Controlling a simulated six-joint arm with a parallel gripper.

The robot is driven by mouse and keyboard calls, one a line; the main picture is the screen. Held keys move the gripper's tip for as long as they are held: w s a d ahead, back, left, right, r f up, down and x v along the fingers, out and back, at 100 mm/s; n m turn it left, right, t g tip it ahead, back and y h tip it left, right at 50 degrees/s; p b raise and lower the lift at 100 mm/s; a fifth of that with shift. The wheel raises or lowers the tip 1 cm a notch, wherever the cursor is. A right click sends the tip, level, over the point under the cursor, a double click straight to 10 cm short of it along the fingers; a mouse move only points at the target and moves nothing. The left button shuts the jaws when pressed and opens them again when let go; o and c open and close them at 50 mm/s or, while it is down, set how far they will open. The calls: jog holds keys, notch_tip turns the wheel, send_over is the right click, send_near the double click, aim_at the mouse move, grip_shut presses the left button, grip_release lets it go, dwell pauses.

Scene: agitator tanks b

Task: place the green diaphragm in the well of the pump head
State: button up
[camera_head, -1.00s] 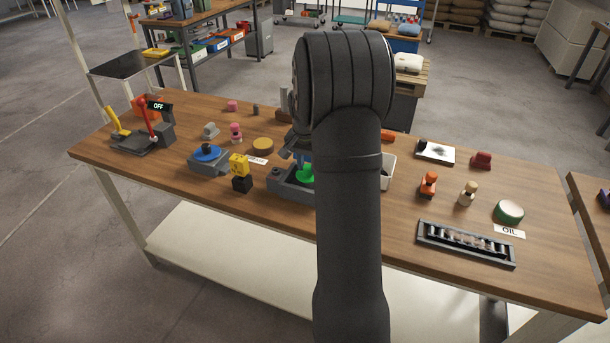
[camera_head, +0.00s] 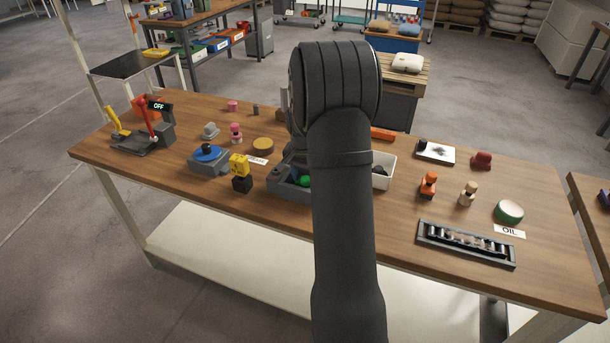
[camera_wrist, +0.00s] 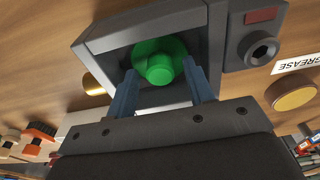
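The green diaphragm (camera_wrist: 160,60) is a round disc with a raised knob. It sits inside the square well of the grey pump head (camera_wrist: 110,38) in the wrist view, knob towards my camera. My gripper (camera_wrist: 159,68) is open, its two blue-grey fingers apart on either side of the knob with gaps showing. The fingertips are close to the disc's rim; whether they touch it I cannot tell. In the head view the diaphragm (camera_head: 304,181) shows low in the pump head (camera_head: 288,190), and my arm hides the right part of it.
A white bin (camera_head: 383,174) stands just right of the pump head. A yellow-and-black block (camera_head: 240,172), a blue-topped unit (camera_head: 208,155) and a tan disc (camera_head: 263,146) are to the left. The table front between the pump head and the roller rack (camera_head: 465,243) is partly hidden by my arm.

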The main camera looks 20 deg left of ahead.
jog(key=shift+r, duration=0.1)
notch_tip(320, 180, up, 12)
jog(key=s, duration=0.1)
jog(key=shift+s, duration=0.25)
dwell(0.4)
jog(key=f, duration=0.4)
jog(key=w+f, duration=0.1)
jog(key=f, duration=0.7)
jog(key=shift+w, duration=0.2)
notch_tip(320, 180, up, 2)
jog(key=shift+r, duration=0.9)
